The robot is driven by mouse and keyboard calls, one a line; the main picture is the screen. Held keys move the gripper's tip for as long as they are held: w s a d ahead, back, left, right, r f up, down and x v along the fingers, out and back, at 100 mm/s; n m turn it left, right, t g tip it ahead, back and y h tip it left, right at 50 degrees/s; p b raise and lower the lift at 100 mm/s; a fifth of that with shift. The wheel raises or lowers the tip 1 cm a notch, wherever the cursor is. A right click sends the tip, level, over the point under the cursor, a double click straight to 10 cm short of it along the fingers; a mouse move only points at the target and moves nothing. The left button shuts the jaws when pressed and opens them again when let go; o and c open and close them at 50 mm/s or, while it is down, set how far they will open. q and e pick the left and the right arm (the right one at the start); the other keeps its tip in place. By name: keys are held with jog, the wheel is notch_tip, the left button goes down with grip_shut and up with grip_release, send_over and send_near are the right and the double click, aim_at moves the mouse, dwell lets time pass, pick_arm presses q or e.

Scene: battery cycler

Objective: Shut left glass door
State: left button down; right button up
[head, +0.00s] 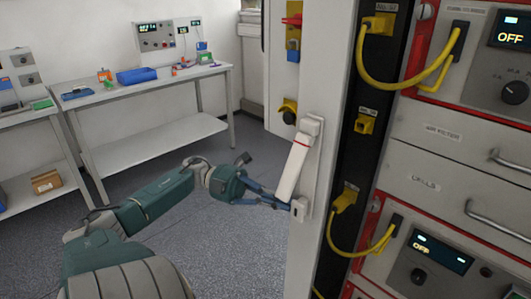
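A white upright door frame (325,110) stands in the middle of the head view, at the left of the cabinet front. A tilted white lever handle (293,168) with a thin red line is mounted on it. The glass itself is hard to make out. My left gripper (284,204) reaches in from the left, its blue fingers at the lower end of the handle. I cannot tell whether they touch it or how far apart they are. My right gripper is out of view.
The cabinet (450,140) on the right has drawers with handles and displays reading OFF. Yellow cables (402,84) loop out at its front. A white bench (150,85) with a blue bin (136,76) stands at the back left. The grey floor between is clear.

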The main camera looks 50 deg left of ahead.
pick_arm(q)
jog(key=v, duration=1.2)
